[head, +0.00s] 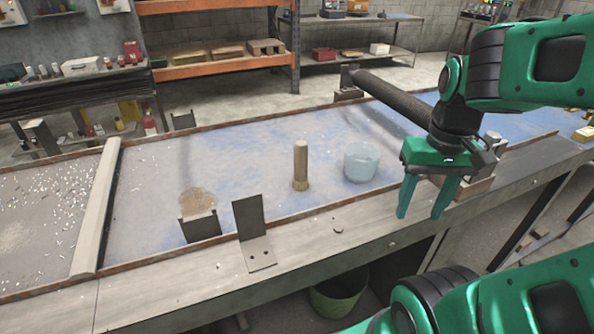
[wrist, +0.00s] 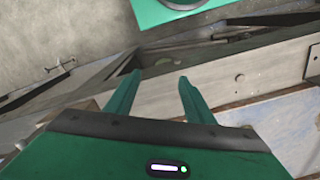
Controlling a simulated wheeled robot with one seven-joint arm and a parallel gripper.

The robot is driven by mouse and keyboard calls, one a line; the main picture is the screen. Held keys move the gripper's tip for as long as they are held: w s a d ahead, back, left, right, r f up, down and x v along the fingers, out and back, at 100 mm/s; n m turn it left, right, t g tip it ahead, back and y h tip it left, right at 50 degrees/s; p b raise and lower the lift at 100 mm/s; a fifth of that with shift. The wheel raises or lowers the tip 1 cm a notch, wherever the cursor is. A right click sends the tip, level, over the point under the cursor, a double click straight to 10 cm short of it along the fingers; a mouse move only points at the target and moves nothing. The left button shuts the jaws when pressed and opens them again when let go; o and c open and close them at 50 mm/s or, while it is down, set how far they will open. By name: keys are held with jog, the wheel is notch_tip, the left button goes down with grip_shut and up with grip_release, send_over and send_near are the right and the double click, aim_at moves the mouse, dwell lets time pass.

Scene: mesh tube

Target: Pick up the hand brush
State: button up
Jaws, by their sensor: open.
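An upright brown cylinder (head: 300,163) with a yellowish base stands on the bench in the middle of the head view. It may be the hand brush, but I cannot tell for sure. My gripper (head: 419,216) is open and empty, with its green fingers pointing down near the bench's front edge. It is to the right of the cylinder and clearly apart from it. In the wrist view my gripper (wrist: 160,75) shows two separated fingers with nothing between them. The brown cylinder is not seen in the wrist view.
A translucent blue tub (head: 361,162) stands between the cylinder and my gripper. A metal angle bracket (head: 252,238) and a small holder (head: 200,225) are at the front left. A dark tube (head: 392,97) lies behind my gripper. A pale bar (head: 97,205) crosses the bench at left.

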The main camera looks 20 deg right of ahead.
jog(key=w+r+n, duration=0.1)
jog(key=w, duration=0.1)
jog(key=w+a+r+n, duration=0.1)
jog(key=w+n, duration=0.1)
jog(key=w, duration=0.1)
jog(key=w+a+r+n, duration=0.1)
jog(key=w+n, duration=0.1)
jog(key=w, duration=0.1)
jog(key=shift+w+a+r, duration=0.15)
jog(key=shift+a, duration=0.05)
jog(key=w+a+r+n, duration=0.4)
jog(key=w+a+n, duration=0.2)
jog(key=w, duration=0.2)
jog(key=n, duration=0.6)
send_near(301, 168)
jog(key=shift+w+d+f, duration=0.35)
jog(key=shift+w+f, duration=0.15)
jog(key=shift+w, duration=0.2)
notch_tip(301, 168, down, 4)
jog(key=shift+w+a+f, duration=0.1)
jog(key=shift+f, duration=3.1)
jog(key=c, duration=1.2)
